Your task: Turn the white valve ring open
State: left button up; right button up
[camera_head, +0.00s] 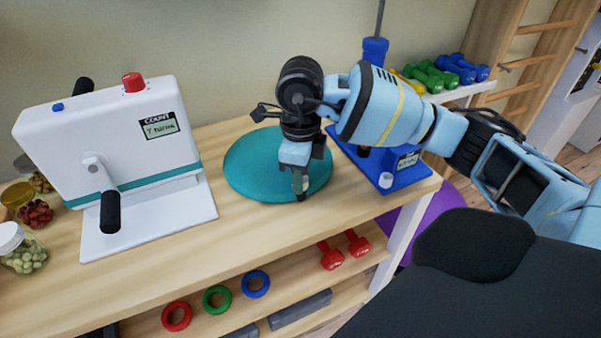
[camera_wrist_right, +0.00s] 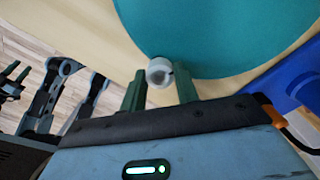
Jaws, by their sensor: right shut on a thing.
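The white valve ring (camera_wrist_right: 158,73) sits at the rim of a round teal cushion (camera_wrist_right: 215,35) in the right wrist view. My right gripper (camera_wrist_right: 161,80) is shut on it, with one dark green finger on each side. In the head view the teal cushion (camera_head: 248,165) lies flat on the wooden table, and my right gripper (camera_head: 300,190) points down at its front edge. There the ring is hidden by the fingers. My left gripper does not show in the head view.
A white crank device (camera_head: 110,145) stands left of the cushion, with jars (camera_head: 22,250) beside it. A blue base with a white knob (camera_head: 386,180) stands close on the right, under my right arm. The lower shelf holds coloured rings (camera_head: 217,299) and red dumbbells (camera_head: 331,256).

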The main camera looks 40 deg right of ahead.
dwell(0.3)
jog(key=o, duration=0.9)
jog(key=shift+o, duration=0.3)
